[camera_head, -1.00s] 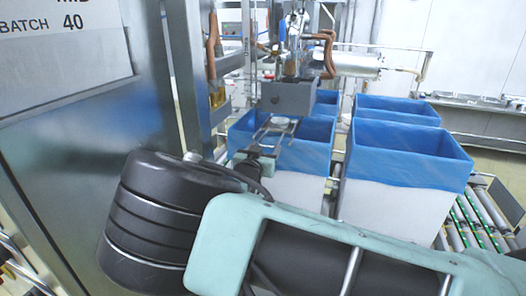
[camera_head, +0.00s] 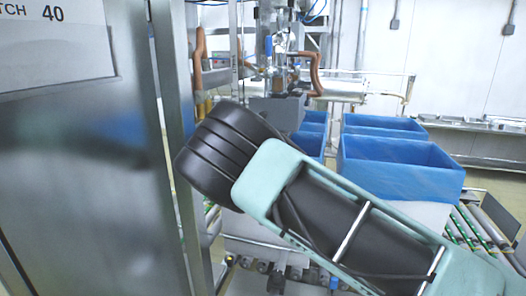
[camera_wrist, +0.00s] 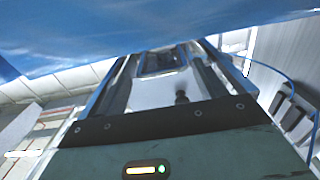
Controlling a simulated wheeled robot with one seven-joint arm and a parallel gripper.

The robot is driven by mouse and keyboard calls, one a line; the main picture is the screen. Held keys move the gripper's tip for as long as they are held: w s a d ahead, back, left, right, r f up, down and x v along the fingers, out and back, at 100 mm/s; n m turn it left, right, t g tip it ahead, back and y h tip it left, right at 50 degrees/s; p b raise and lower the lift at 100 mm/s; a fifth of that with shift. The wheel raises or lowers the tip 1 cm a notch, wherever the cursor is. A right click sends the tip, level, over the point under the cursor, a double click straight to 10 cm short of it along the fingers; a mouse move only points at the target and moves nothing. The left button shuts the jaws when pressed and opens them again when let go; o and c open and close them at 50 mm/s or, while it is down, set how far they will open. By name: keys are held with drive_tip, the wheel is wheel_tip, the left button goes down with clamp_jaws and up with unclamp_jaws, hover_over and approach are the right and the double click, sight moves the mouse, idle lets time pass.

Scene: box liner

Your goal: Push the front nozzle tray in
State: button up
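The filling head has a grey block (camera_head: 278,112) with metal fittings and brown hoses above it, at the centre of the head view. The nozzle tray cannot be made out there; my black wrist and teal arm cover the space below the block. My gripper (camera_wrist: 162,62) is hidden in the head view. In the wrist view its two long fingers reach away from the mount, with a pale surface between them and dark parts near the tips. Whether the tips meet is unclear. A blue liner (camera_wrist: 150,32) hangs close across the top of the wrist view.
Boxes with blue liners (camera_head: 400,165) stand on a roller conveyor (camera_head: 480,235) at the right. A steel cabinet (camera_head: 80,170) with a batch label (camera_head: 55,40) and an upright post (camera_head: 172,90) fill the left side, close to my wrist.

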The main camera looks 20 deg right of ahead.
drive_tip(key=b+v, duration=0.5)
drive_tip(key=v, duration=1.2)
drive_tip(key=shift+a, duration=0.25)
drive_tip(key=shift+w, duration=0.1)
